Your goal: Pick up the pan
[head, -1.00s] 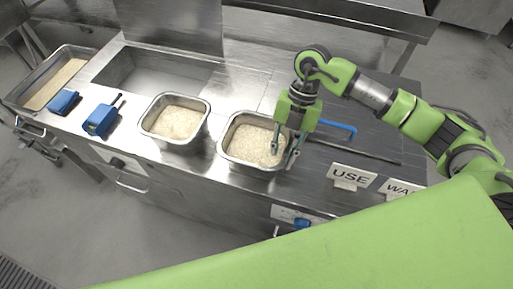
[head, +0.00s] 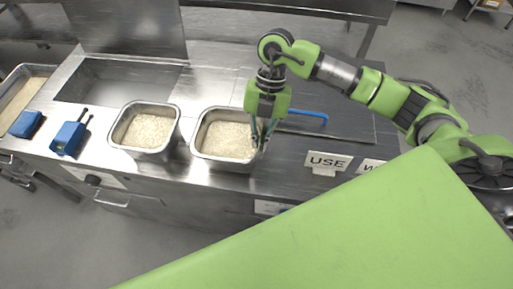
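Two metal pans filled with rice stand on the steel counter. The right pan (head: 196,152) is beside my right gripper, and the left pan (head: 113,145) is apart to its left. My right gripper (head: 261,143) points down at the right rim of the right pan. Its fingers are close together and look shut on that rim; the exact contact is small and hard to see. The right pan sits level on the counter. My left gripper is not in view.
A blue bar (head: 308,114) lies behind my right gripper. A "USE" sign (head: 327,161) stands to the right. A sink basin (head: 120,85) and blue boxes (head: 68,138) are at the left, beside another rice tray (head: 22,98).

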